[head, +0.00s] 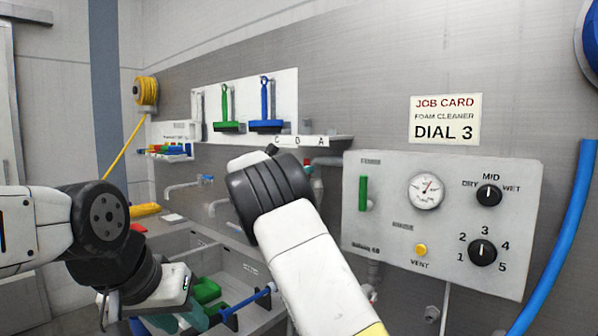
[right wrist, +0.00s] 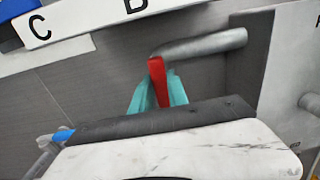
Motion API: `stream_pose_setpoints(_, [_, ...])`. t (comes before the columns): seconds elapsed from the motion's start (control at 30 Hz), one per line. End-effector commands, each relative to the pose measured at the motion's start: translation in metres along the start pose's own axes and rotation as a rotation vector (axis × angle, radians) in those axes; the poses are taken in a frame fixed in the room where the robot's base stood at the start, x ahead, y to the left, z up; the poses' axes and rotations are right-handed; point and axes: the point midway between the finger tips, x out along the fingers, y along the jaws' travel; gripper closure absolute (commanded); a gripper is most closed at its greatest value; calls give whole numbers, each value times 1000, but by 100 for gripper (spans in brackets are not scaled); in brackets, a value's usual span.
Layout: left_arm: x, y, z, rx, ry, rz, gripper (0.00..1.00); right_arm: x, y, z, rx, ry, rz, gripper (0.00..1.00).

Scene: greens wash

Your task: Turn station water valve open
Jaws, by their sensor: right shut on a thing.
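The water valve's red handle (right wrist: 158,78) stands upright beside a grey pipe elbow (right wrist: 205,45) in the right wrist view. My right gripper (right wrist: 158,98) has its teal fingers closed around the handle's lower part. In the head view only a small red piece of the handle (head: 307,164) shows behind my right arm, which hides most of that gripper. My left gripper (head: 185,318) hangs low at the left over the sink, its teal fingers partly seen; their gap is not clear.
A control panel (head: 390,240) with a gauge, dials and a green lever is on the wall at the right. A shelf edge marked C, B, A (head: 330,141) runs above the valve. A sink (head: 215,240) with green and blue tools lies below.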

Motion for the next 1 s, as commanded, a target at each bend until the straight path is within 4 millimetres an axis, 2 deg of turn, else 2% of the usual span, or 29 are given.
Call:
stream_pose_setpoints(0.1, [0,0,0,0,0,0,64,-1,2,-1,-3,1,5,100])
stream_pose_setpoints(0.13, [0,0,0,0,0,0,64,-1,2,-1,-3,0,5,78])
stream_pose_setpoints(0.23, [0,0,0,0,0,0,64,-1,2,-1,-2,0,4,59])
stream_pose_setpoints(0.6, [0,0,0,0,0,0,64,-4,1,0,-1,0,3,58])
stream_pose_setpoints(1.0, [0,0,0,0,0,0,64,-65,2,0,-1,1,4,58])
